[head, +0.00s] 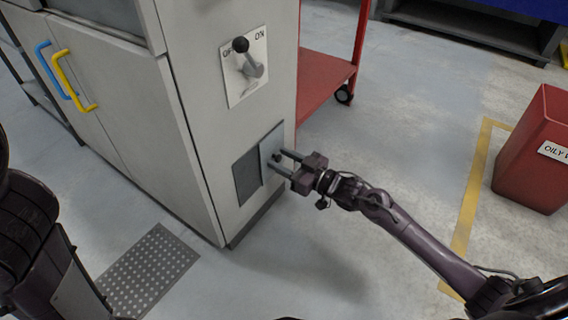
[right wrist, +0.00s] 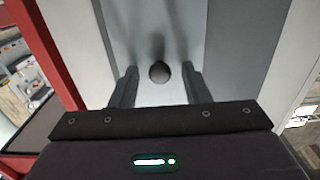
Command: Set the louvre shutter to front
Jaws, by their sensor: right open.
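The louvre shutter is low on the side of the grey cabinet. Its pale sliding plate (head: 269,143) stands at the right end, and a dark grille area (head: 246,178) shows to its left. A small dark round knob (right wrist: 159,72) stands out from the plate. My right gripper (head: 277,158) is at the plate with its fingers open, one on each side of the knob. In the right wrist view the knob is between the fingertips, with a gap to each finger. My left gripper is not in view; only part of my left arm shows at the left edge.
A lever switch (head: 246,62) with an OFF/ON plate is above the shutter. Blue (head: 52,69) and yellow (head: 73,82) handles are on the cabinet doors. A red cart (head: 325,75) stands behind, and a red bin (head: 535,150) is at right. The floor between is clear.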

